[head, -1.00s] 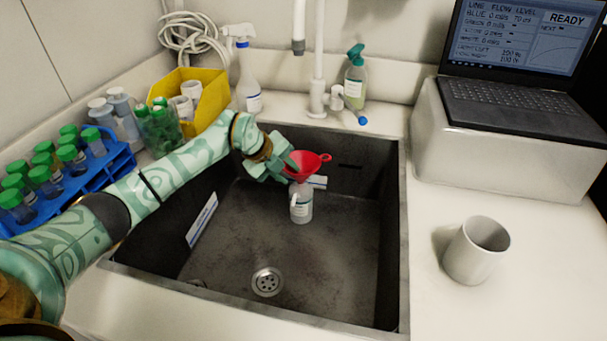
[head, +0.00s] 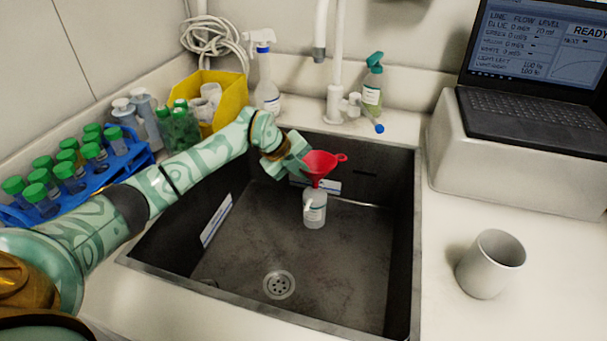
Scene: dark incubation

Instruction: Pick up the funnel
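The red funnel (head: 321,162) is in the sink area, wide mouth up, with its small loop handle to the right. It is directly above a small white labelled bottle (head: 314,209) that stands on the sink floor. The funnel's spout points down at the bottle's top; I cannot tell whether its tip is still inside the neck. My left gripper (head: 302,163) reaches in from the left and appears shut on the left side of the funnel. Its fingertips are partly hidden at the funnel's edge. My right gripper is not in view.
The dark sink (head: 270,240) has raised walls around the bottle. A faucet (head: 335,90) and spray bottles (head: 372,85) stand behind it. A blue tube rack (head: 85,180) and yellow bin (head: 225,98) are at left. A mug (head: 490,264) and laptop (head: 530,90) are at right.

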